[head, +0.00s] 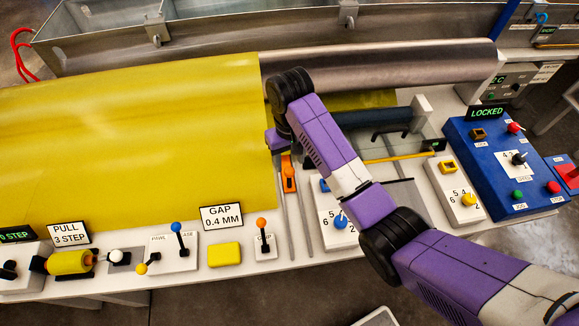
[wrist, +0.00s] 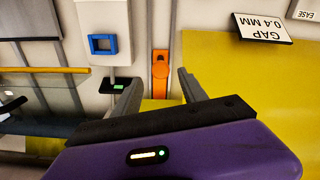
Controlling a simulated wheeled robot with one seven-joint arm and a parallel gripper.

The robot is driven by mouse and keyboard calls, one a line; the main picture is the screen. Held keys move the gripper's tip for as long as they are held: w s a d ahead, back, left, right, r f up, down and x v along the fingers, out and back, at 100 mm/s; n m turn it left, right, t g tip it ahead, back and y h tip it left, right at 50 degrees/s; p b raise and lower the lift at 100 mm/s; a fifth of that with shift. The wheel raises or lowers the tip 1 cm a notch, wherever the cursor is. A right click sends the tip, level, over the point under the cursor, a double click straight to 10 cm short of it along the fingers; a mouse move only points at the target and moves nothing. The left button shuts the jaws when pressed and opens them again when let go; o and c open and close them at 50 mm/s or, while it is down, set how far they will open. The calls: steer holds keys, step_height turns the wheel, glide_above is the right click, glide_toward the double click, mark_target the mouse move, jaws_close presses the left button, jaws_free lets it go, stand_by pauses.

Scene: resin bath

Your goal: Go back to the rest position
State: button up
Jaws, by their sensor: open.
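My purple arm (head: 325,140) reaches from the lower right over the panel and bends down at its dark wrist joint. My gripper (wrist: 158,88) is open in the wrist view, with its two grey fingers apart and nothing between them. An orange lever (wrist: 160,66) lies just beyond the fingertips, lined up with the gap. The same orange lever (head: 288,174) shows in the head view just below the purple gripper body. No contact with it is visible. The fingertips are hidden in the head view.
A yellow sheet (head: 130,140) covers the left, beside a steel roller (head: 400,65). Small levers and a GAP 0.4 MM sign (head: 222,217) stand along the front edge. A blue panel (head: 505,165) with a LOCKED display is at right. A dial plate (head: 335,215) lies beneath my arm.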

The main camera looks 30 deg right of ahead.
steer(key=shift+r, duration=1.05)
